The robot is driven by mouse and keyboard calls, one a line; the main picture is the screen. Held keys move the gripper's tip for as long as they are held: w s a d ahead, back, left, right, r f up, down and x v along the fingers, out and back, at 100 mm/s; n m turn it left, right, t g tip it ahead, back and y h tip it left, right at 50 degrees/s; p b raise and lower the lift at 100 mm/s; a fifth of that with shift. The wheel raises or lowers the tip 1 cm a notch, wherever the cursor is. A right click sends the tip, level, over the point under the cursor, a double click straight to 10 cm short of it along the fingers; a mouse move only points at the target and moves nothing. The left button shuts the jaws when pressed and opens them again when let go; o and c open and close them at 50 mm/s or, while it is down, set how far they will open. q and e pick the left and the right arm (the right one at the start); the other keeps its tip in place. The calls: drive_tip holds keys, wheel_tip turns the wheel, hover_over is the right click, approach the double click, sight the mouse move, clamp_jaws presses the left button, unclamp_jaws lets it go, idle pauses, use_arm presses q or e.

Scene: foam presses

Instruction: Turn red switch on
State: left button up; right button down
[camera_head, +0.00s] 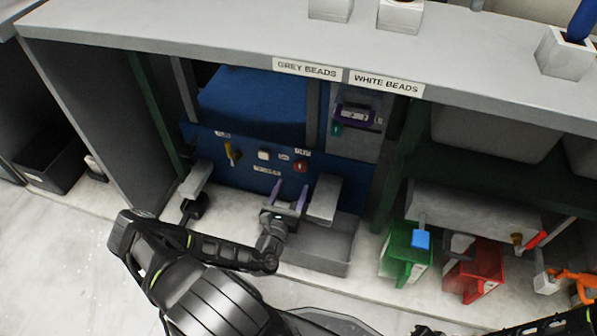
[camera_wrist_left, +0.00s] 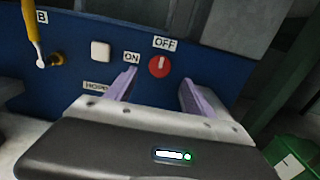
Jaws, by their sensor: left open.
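The red switch (camera_head: 300,166) is a round red knob on the blue panel (camera_head: 213,158) of the press. In the left wrist view the red switch (camera_wrist_left: 159,66) shows a pale mark pointing up and slightly right, toward the OFF label (camera_wrist_left: 165,43). The ON label (camera_wrist_left: 132,58) is to its left. My left gripper (camera_head: 290,193) is open and empty, in front of the panel and a little below the switch. In the left wrist view its two purple fingers (camera_wrist_left: 158,82) stand on either side of the switch, apart from it.
A yellow-handled lever (camera_wrist_left: 33,35) and a white square button (camera_wrist_left: 100,51) are left of the switch. A grey block (camera_head: 325,198) and an open grey tray (camera_head: 318,246) are close by my left gripper. Green (camera_head: 402,262) and red (camera_head: 473,272) containers stand to the right.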

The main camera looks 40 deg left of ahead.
sight(300, 167)
use_arm(q)
drive_tip(key=b+x, duration=0.3)
drive_tip(key=x, duration=0.3)
drive_tip(key=shift+w+a+f, duration=0.15)
drive_tip(key=shift+w, duration=0.15)
drive_tip(key=shift+w+a, duration=0.15)
drive_tip(key=shift+w, duration=0.3)
drive_tip(key=c, duration=1.3)
